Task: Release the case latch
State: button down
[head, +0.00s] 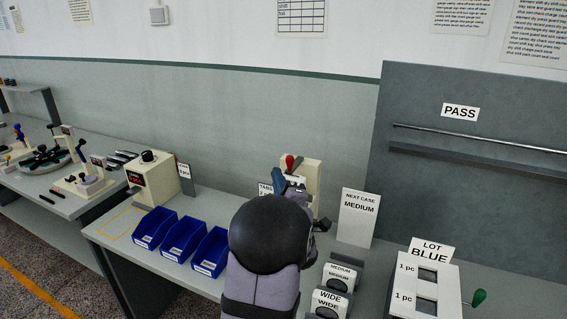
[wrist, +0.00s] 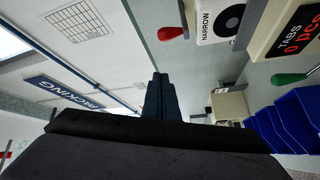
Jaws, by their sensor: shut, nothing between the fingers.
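My gripper (head: 281,183) is raised in front of a cream upright unit (head: 314,174) with a red-handled lever (head: 290,162). Its dark fingers (wrist: 159,78) are together and empty in the wrist view. A red handle also shows in the wrist view (wrist: 172,33), beside a round black-and-white part marked NARROW (wrist: 229,19). A green handle (wrist: 290,78) is there too, apart from the fingers. In the head view a green knob (head: 479,297) stands at the right. I cannot tell which part is the case latch; my arm hides part of the bench.
Blue bins (head: 183,239) stand left of my arm, near a cream box with a black knob (head: 153,179). To the right are a NEXT CASE MEDIUM sign (head: 358,215), MEDIUM and WIDE holders (head: 329,303), and a LOT BLUE stand (head: 447,283). A grey panel rises behind.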

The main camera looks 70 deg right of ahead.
aim_at(288, 160)
jog(key=p+x, duration=0.5)
jog(key=x, duration=0.5)
jog(key=shift+s+d+f+p, duration=0.25)
jog(key=shift+s+p, duration=0.15)
jog(key=shift+s, duration=0.2)
jog(key=shift+s+d+f+p, duration=0.15)
jog(key=shift+s+f+p, duration=0.1)
jog(key=shift+s+p, duration=0.3)
jog(key=shift+s+d+f+p, duration=0.2)
jog(key=shift+s+f+p, duration=0.1)
jog(key=shift+s, duration=0.35)
jog(key=shift+s, duration=0.1)
jog(key=s+b, duration=0.2)
jog(key=b, duration=0.1)
jog(key=shift+f+b, duration=0.2)
jog(key=shift+b, duration=0.1)
jog(key=s+d+b, duration=0.6)
jog(key=s+b, duration=0.2)
jog(key=s, duration=0.1)
jog(key=shift+s+r+b, duration=0.25)
jog(key=shift+b, duration=0.15)
jog(key=shift+a, duration=0.1)
